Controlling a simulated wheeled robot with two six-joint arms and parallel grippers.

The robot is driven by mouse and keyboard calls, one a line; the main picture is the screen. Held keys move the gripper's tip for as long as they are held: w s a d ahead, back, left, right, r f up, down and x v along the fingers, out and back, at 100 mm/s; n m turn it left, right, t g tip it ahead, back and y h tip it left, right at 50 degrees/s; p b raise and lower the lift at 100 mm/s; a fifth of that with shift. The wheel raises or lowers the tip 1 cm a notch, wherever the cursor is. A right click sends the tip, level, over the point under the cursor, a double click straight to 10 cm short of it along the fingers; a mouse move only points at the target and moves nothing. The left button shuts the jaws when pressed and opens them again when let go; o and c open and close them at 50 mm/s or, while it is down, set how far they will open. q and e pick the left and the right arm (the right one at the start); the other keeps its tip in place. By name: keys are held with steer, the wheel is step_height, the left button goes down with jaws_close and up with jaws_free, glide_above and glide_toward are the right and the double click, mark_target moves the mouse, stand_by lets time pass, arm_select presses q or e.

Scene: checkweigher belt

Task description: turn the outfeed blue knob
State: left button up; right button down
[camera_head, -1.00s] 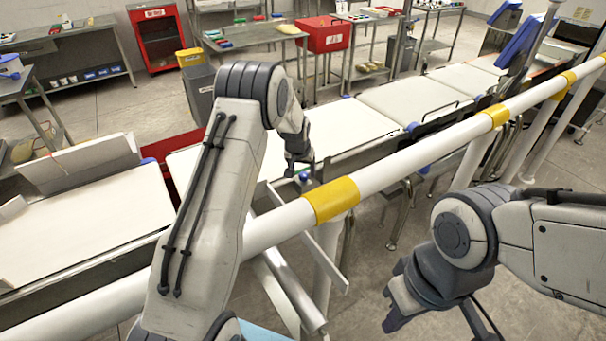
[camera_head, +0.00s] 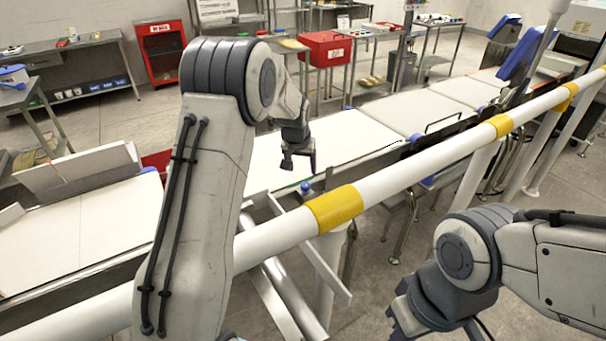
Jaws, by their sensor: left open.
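A small blue knob (camera_head: 305,187) sits on the near edge of the conveyor, just behind the white rail. My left gripper (camera_head: 298,166) hangs over the belt, a little above and left of this knob in the picture, with its fingers pointing down. It is open and appears apart from the knob. More blue knobs show along the near belt edge, one (camera_head: 416,138) further right. No label shows which knob is the outfeed one. My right gripper (camera_head: 402,318) is low at the right, on the near side of the rail, partly cut off by the lower edge.
A white rail (camera_head: 410,173) with yellow bands (camera_head: 335,208) runs diagonally between me and the conveyor belt (camera_head: 345,133). Metal chutes (camera_head: 290,290) lie below the rail. A red box (camera_head: 325,48) stands on a table behind.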

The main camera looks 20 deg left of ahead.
mark_target(305, 185)
arm_select(q)
steer(key=p+x, duration=0.2)
steer(key=x, duration=0.8)
steer(key=shift+w+f, duration=0.15)
steer(key=shift+f, duration=0.1)
